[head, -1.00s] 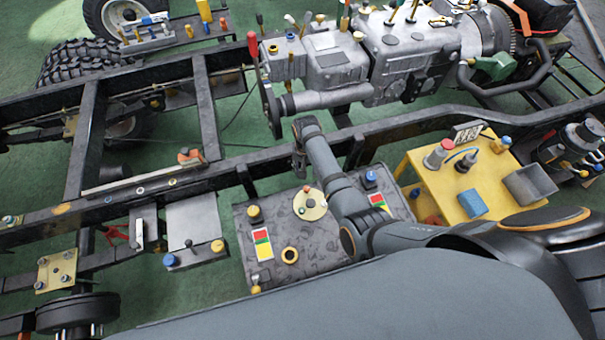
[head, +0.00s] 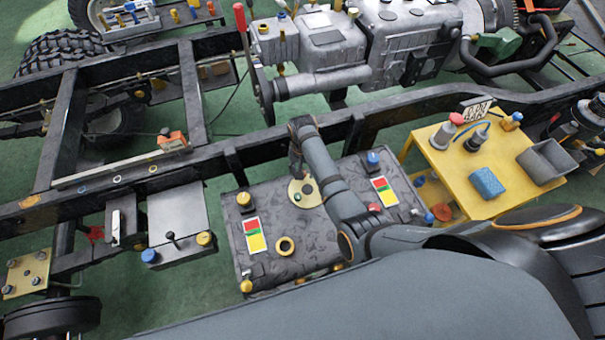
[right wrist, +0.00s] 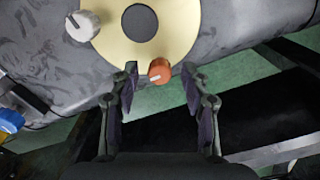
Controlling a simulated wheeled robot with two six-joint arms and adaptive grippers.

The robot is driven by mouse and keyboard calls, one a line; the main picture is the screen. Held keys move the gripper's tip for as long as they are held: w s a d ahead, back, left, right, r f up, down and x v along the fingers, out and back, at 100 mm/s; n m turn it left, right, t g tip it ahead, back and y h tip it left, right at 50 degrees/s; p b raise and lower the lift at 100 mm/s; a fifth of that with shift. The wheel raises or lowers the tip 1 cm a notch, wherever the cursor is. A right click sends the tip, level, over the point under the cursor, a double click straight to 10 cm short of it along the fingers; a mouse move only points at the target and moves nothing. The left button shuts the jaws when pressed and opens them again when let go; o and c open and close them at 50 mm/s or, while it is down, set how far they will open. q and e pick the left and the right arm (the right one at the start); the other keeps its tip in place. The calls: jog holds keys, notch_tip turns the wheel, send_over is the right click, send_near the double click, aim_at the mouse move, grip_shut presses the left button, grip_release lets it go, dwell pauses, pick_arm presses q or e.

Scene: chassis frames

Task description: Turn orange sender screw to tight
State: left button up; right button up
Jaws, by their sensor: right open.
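The orange sender screw (right wrist: 159,71) shows in the right wrist view as a small round orange head with a white mark. It sits at the edge of a cream sender disc (right wrist: 178,25) on a grey tank. My right gripper (right wrist: 159,78) is open, its fingertips on either side of the screw with visible gaps. In the head view my right gripper (head: 296,165) points down at the far edge of the sender disc (head: 302,203). The orange screw cannot be made out there. My left gripper is not in view.
A grey-white knob (right wrist: 82,25) sits on the disc near the left finger. The dark chassis rail (head: 240,155) runs just behind the grey tank (head: 325,235). A yellow table (head: 440,165) with several items stands at right. The engine (head: 345,60) is at the back.

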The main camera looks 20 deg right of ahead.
jog(key=shift+r, duration=0.1)
jog(key=shift+c, duration=0.8)
grip_shut()
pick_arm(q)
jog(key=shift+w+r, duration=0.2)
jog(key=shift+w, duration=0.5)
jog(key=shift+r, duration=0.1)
